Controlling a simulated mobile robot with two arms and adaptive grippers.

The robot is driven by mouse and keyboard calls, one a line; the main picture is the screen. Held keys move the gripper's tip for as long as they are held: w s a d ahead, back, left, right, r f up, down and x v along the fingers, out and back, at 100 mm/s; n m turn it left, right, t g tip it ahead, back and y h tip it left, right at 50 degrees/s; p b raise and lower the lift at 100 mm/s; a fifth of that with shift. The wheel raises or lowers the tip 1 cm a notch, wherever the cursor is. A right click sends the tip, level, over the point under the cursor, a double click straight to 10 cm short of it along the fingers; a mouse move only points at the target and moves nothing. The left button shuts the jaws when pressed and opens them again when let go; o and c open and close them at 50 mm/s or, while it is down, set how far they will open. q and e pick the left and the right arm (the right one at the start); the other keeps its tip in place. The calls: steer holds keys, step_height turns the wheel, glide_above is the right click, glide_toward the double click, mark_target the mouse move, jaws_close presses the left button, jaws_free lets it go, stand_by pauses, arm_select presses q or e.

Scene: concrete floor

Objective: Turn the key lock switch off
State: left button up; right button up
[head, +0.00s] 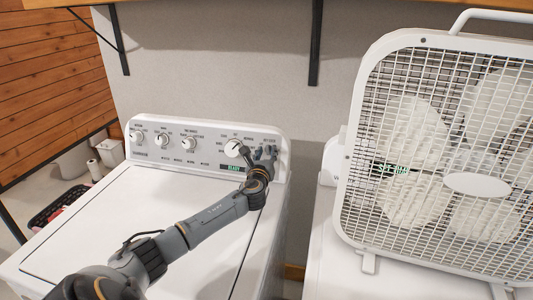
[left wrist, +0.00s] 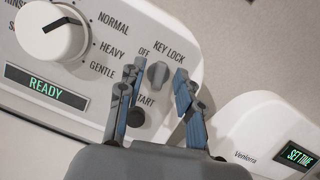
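The key lock switch is a small grey knob (left wrist: 158,74) on the washer's control panel, below the words KEY LOCK and beside the word OFF, in the left wrist view. My left gripper (left wrist: 157,88) is open, with one finger on each side of the knob; I cannot tell whether either finger touches it. In the head view my left gripper (head: 264,153) is at the right end of the washer panel (head: 207,136) and hides the knob. The washer's display (left wrist: 45,90) reads READY. My right gripper is not in view.
A second white machine with a SET TIME display (left wrist: 299,156) stands to the right, bearing a box fan (head: 440,150). A shelf edge (head: 290,14) runs overhead.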

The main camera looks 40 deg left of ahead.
arm_select(q)
jaws_close()
steer(key=n+g+y, duration=0.1)
steer(key=n, duration=0.3)
steer(key=shift+p, duration=0.35)
steer(key=shift+n+g+y+p, duration=0.4)
steer(key=shift+n+g, duration=0.2)
steer(key=shift+n, duration=1.3)
jaws_free()
